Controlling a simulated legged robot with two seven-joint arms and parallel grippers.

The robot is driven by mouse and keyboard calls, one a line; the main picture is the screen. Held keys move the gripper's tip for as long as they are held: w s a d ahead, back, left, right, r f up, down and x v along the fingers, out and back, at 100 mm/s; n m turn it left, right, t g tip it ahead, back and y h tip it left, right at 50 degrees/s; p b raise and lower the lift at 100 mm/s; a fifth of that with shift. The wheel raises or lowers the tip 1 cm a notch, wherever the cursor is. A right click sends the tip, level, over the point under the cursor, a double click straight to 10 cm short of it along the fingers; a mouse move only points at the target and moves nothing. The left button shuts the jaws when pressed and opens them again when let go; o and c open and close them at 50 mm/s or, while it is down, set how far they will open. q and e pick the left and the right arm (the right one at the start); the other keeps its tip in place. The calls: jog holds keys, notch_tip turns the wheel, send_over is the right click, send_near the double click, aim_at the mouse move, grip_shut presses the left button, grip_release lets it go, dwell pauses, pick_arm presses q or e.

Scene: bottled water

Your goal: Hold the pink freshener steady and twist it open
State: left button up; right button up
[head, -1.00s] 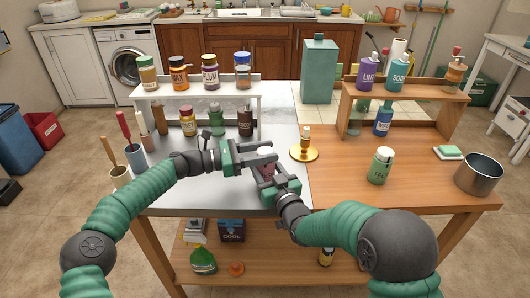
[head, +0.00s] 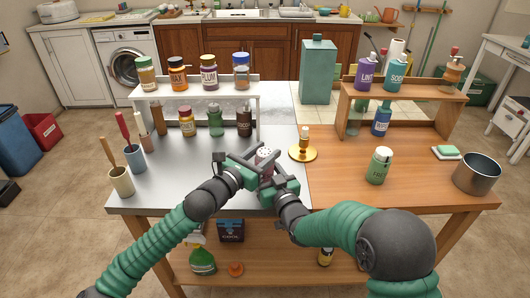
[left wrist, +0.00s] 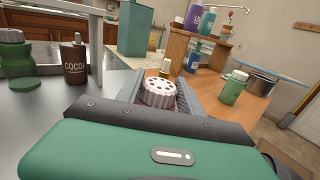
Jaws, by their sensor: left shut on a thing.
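The pink freshener (head: 264,160) stands upright near the front edge of the metal half of the table, its lower part hidden by my grippers. Its pale, ribbed top with dark holes shows in the left wrist view (left wrist: 158,94), between the fingers. My left gripper (head: 260,168) comes from the left and is shut on the upper part of the freshener. My right gripper (head: 270,183) comes from the front right, low against the freshener's body. Its fingertips are partly hidden, so I cannot tell how far they are closed.
A cocoa bottle (head: 244,122) and other bottles stand behind to the left, by a white shelf (head: 190,88). A green jar (head: 379,165) and a metal pot (head: 479,172) stand on the wooden half.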

pick_arm(q)
jog(key=shift+w+f+n+t+y, duration=0.15)
jog(key=shift+n+t+y, duration=0.25)
jog(key=shift+n+y, duration=0.25)
jog(key=shift+s+f+n+t+y, duration=0.1)
jog(key=shift+n+t+y, duration=0.35)
jog(key=shift+y, duration=0.4)
pick_arm(e)
jog(key=shift+s+a, duration=0.1)
jog(key=shift+a, duration=0.15)
pick_arm(q)
jog(key=shift+w+a, duration=0.1)
jog(key=shift+a+t, duration=0.1)
jog(key=shift+t, duration=0.15)
pick_arm(e)
jog(key=shift+d+r, duration=0.1)
pick_arm(q)
jog(key=o, duration=1.4)
pick_arm(e)
jog(key=shift+d, duration=0.1)
pick_arm(q)
jog(key=shift+r, duration=0.15)
jog(key=v, duration=1.2)
